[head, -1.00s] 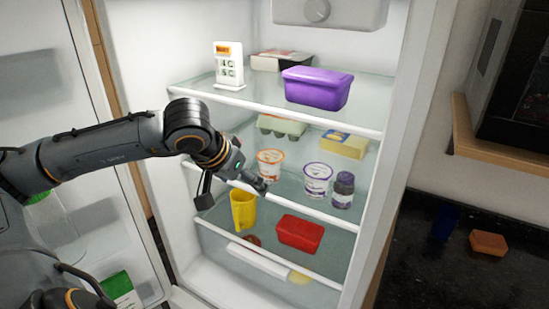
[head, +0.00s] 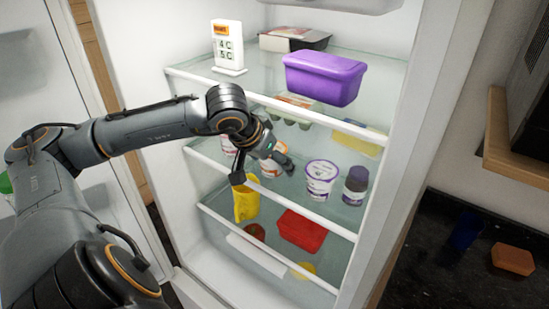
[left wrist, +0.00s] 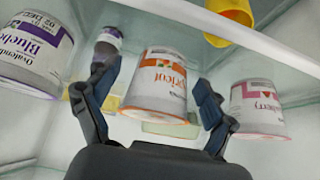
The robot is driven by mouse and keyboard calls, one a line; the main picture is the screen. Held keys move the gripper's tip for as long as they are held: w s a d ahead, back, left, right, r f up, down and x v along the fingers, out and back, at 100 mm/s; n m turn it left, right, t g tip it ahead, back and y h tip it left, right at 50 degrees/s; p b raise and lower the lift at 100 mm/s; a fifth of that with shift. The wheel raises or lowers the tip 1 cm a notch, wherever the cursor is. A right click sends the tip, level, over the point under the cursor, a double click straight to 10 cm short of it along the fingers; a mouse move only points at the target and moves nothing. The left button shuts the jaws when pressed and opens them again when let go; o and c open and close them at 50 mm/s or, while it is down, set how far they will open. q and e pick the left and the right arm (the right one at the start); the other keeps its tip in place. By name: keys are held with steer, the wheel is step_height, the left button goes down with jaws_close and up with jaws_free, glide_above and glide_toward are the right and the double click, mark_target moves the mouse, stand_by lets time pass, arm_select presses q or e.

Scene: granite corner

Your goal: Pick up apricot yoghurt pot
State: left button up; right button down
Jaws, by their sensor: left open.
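The apricot yoghurt pot (head: 273,157) is white with orange print and stands on the fridge's middle shelf, partly hidden by my left gripper (head: 262,168). In the left wrist view the apricot pot (left wrist: 160,70) appears tilted between the two spread fingers of the left gripper (left wrist: 157,85). The gripper is open, with a finger to each side of the pot; I cannot tell whether either touches it. My right gripper is not in view.
A blueberry pot (head: 320,179) and a dark-lidded jar (head: 355,186) stand to the right. A pink-printed pot (left wrist: 258,108) is close on the other side. A yellow jug (head: 247,202) and red tub (head: 301,231) are below. A purple tub (head: 324,78) is on the shelf above.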

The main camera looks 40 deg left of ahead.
arm_select(q)
steer(key=shift+s+r, duration=0.1)
steer(key=shift+s, duration=0.15)
steer(key=c, duration=0.6)
steer(key=shift+w, duration=0.2)
steer(key=c, duration=0.8)
steer(key=shift+r, duration=0.1)
